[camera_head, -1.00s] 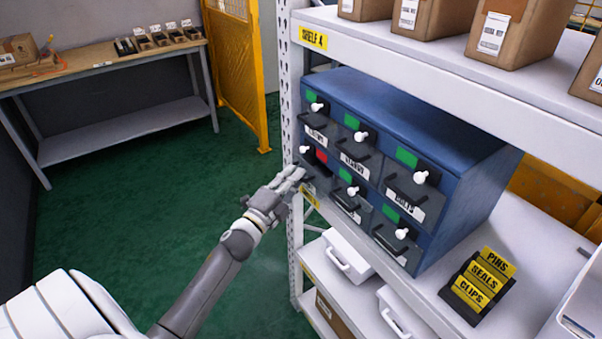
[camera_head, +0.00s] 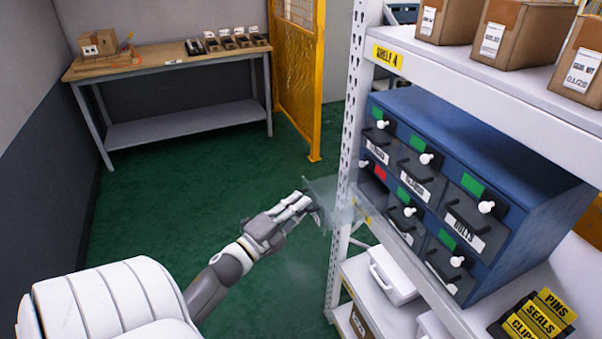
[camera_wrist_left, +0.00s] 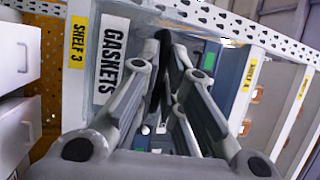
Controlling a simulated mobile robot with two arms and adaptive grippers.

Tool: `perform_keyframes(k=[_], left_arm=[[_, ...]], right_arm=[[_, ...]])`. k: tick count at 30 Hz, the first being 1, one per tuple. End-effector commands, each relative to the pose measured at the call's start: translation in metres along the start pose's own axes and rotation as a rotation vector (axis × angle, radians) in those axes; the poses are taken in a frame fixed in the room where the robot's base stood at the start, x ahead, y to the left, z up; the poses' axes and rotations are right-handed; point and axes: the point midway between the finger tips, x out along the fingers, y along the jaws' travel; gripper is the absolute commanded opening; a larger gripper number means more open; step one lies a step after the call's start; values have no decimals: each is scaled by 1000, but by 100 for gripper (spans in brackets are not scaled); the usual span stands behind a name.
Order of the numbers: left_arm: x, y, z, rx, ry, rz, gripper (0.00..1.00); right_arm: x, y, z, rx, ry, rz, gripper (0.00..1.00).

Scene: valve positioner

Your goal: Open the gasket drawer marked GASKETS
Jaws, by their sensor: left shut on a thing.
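The blue drawer cabinet (camera_head: 540,200) stands on the shelf at the right. The drawer front with the GASKETS label (camera_wrist_left: 116,60) is close in front of my left gripper in the wrist view. In the head view this drawer (camera_head: 324,190) shows as a pale, blurred, see-through panel, well out from the cabinet beside the upright. Its slot by the red tag (camera_head: 380,173) looks dark. My left gripper (camera_head: 312,208) is shut at this panel; its fingers hide the handle. My right gripper is not in view.
The perforated shelf upright (camera_head: 350,130) stands between the drawer panel and the cabinet in the picture. Other labelled drawers, such as BOLTS (camera_head: 468,230), look shut. White bins (camera_head: 393,278) sit on the shelf below. Green floor (camera_head: 180,215) is clear at the left; a workbench (camera_head: 170,65) stands behind.

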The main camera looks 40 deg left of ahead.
Motion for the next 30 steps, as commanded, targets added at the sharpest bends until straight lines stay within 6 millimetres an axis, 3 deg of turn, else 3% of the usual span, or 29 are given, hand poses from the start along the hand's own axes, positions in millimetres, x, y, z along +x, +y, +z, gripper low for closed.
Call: perform_keyframes(k=[2, 3, 8, 20, 30], left_arm=[[0, 1, 0, -1, -1, 1, 0], [0, 1, 0, -1, -1, 1, 10], [0, 0, 0, -1, -1, 1, 30], [-6, 1, 0, -2, -1, 1, 30], [-71, 2, 0, -2, -5, 5, 30]], right_arm=[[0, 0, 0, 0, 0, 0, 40], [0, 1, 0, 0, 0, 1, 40], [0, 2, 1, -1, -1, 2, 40], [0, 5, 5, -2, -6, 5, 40], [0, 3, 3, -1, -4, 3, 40]])
